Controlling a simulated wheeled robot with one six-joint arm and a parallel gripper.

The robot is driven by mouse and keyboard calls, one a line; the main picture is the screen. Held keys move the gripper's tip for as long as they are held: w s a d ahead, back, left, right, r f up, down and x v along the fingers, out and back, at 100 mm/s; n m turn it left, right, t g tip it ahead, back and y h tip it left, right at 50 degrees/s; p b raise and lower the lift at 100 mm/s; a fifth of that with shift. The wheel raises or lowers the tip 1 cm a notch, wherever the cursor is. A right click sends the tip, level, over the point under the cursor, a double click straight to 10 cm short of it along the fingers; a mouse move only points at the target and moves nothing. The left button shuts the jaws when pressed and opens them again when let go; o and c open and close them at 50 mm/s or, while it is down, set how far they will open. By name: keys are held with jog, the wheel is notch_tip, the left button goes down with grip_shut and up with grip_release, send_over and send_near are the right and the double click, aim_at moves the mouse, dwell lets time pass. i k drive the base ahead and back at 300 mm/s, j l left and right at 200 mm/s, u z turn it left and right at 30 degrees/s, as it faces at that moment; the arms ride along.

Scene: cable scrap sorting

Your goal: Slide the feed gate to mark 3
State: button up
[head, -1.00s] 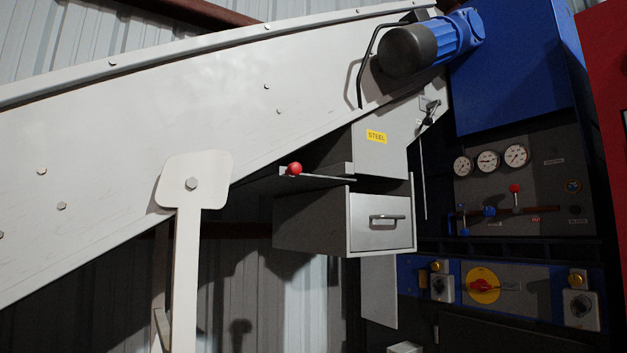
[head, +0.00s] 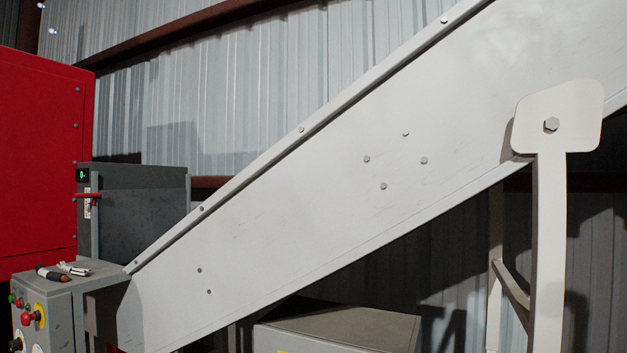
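A grey box-like housing (head: 145,212) stands at the lower end of the inclined conveyor, at the left of the head view. A red handle (head: 86,196) sticks out from its front, over a narrow white strip (head: 88,209). This looks like the feed gate's handle and scale, but the marks are too small to read. A small dark display (head: 82,175) with green characters, perhaps a 0, sits just above the handle. My gripper is not in view.
A grey control box (head: 45,305) with red and green buttons stands below the handle; a dark cylindrical tool (head: 52,274) and a pale metal item (head: 75,268) lie on top. A red cabinet (head: 38,150) is behind. The pale conveyor (head: 310,195) rises rightward, with a support leg (head: 549,240).

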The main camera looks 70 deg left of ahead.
aim_at(131, 221)
jog(key=i+u, duration=0.1)
jog(key=u, duration=0.65)
jog(key=k+u, duration=0.1)
jog(key=u, duration=2.6)
jog(key=i, duration=0.25)
